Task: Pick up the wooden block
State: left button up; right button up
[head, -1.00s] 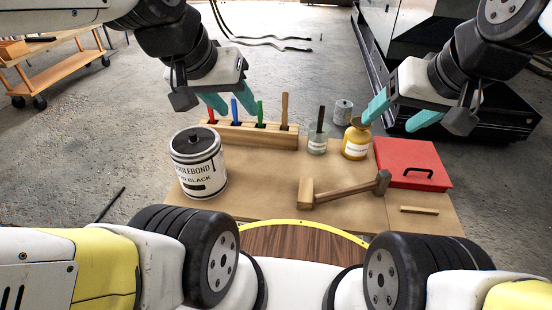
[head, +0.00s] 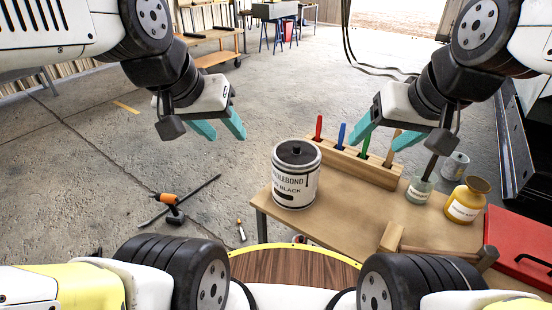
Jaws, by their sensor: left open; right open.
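A long wooden block (head: 352,167) with several coloured-handled tools standing in it lies along the table's back edge, behind the can. The small wooden strip seen earlier at the table's right is out of view now. My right gripper (head: 383,141) is open and empty, its teal fingers overlapping the tool handles over the block; I cannot tell the height gap. My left gripper (head: 222,134) is open and empty, over the floor to the left of the table.
A wooden mallet (head: 391,238), a glass jar (head: 418,190), a yellow bottle (head: 467,203) and a red case (head: 520,245) are to the right. A grey tin (head: 455,165) stands behind. A drill (head: 171,207) lies on the floor.

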aim_at(389, 243)
jog(key=j+z, duration=0.45)
jog(key=z, duration=0.25)
jog(key=j+z, duration=0.35)
jog(key=l, duration=0.1)
